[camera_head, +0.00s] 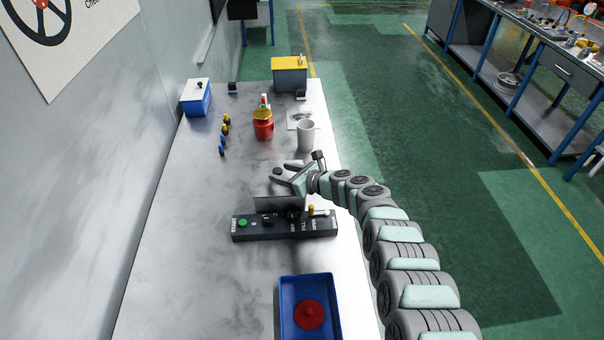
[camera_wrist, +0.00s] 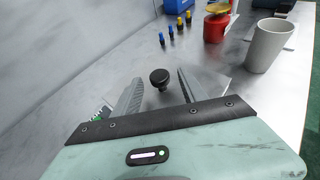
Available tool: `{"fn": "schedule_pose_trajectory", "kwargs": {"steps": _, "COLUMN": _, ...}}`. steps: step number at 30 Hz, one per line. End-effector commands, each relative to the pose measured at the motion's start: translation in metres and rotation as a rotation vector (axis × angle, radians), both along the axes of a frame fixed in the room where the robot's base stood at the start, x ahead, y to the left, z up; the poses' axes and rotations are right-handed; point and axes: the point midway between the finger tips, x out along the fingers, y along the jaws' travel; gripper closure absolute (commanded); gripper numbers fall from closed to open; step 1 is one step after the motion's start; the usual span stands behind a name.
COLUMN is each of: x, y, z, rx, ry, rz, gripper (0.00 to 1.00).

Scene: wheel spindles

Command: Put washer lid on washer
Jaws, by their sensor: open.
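A round black knob (camera_wrist: 160,77) shows between my two fingers in the wrist view, with bare metal around each side. It looks like the handle of the washer lid, but the lid's plate is hard to tell from the grey table. My gripper (camera_head: 281,171) is open around the knob, with gaps on both sides. In the head view it sits just behind a grey upright panel (camera_head: 278,203). A dark control box (camera_head: 283,233) with a green button and labels stands in front of that panel. The washer itself cannot be clearly made out.
A red can (camera_head: 263,129) and a white cup (camera_head: 306,136) stand behind my gripper. Several small blue and yellow pegs (camera_head: 223,136) stand left. Blue (camera_head: 196,104) and yellow-topped (camera_head: 290,80) boxes are at the back. A blue tray (camera_head: 291,328) holds a red disc. The table's left side is clear.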

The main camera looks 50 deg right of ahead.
Motion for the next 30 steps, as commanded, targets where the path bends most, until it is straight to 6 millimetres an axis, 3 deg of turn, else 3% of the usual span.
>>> {"fn": "schedule_pose_trajectory", "kwargs": {"steps": 18, "x": -0.07, "y": -0.006, "z": 0.031, "rx": 0.0, "ry": -0.001, "rz": -0.004, "gripper": 0.5}}
{"fn": "schedule_pose_trajectory", "kwargs": {"steps": 30, "x": -0.088, "y": -0.005, "z": 0.038, "rx": -0.001, "ry": -0.002, "rz": 0.0, "gripper": 0.5}}
